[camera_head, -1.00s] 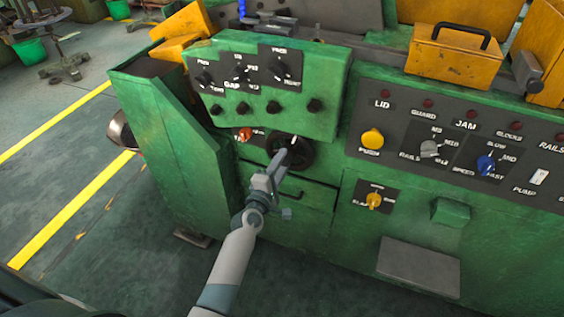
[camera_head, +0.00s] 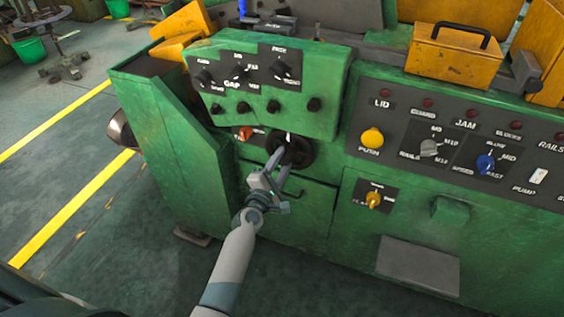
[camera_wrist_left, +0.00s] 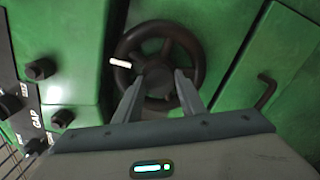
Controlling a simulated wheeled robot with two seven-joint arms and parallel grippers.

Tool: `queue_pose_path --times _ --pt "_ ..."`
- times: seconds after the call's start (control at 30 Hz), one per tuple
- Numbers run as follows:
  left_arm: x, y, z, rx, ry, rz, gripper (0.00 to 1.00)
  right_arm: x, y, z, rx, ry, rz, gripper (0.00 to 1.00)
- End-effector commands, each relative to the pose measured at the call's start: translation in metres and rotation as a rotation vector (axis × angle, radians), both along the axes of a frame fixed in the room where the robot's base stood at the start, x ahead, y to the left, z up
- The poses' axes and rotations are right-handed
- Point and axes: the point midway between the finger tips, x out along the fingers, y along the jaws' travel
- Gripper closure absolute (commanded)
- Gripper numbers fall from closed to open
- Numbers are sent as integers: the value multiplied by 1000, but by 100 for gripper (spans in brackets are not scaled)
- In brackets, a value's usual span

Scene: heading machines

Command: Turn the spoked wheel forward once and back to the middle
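The dark spoked wheel (camera_head: 300,152) is on the front of the green machine, below the GAP panel. A white mark is at the top of its rim in the head view. In the left wrist view the whole wheel (camera_wrist_left: 193,50) shows, with the white mark at the left of the rim. My left gripper (camera_head: 276,173) is open just below and in front of the wheel. My right gripper is not in view.
An orange-red knob (camera_head: 245,133) is just left of the wheel. A hooked black handle (camera_wrist_left: 266,92) is on the panel beside it. Black knobs (camera_head: 273,107) line the GAP panel (camera_head: 330,85) above. The LID and JAM panel (camera_head: 400,105) is to the right.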

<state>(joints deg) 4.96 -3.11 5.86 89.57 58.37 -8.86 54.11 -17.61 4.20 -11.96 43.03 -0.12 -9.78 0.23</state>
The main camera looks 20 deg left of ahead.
Motion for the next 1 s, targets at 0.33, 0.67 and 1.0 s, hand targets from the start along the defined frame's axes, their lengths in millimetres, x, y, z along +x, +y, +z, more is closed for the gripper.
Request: queue_pose_path --times 0.33,0.67,1.0 --pt "0 0 0 1 0 0 48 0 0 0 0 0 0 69" --pt "-19 1 -1 1 1 0 48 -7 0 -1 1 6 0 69" --pt "-77 3 -3 1 2 1 48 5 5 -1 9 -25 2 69"
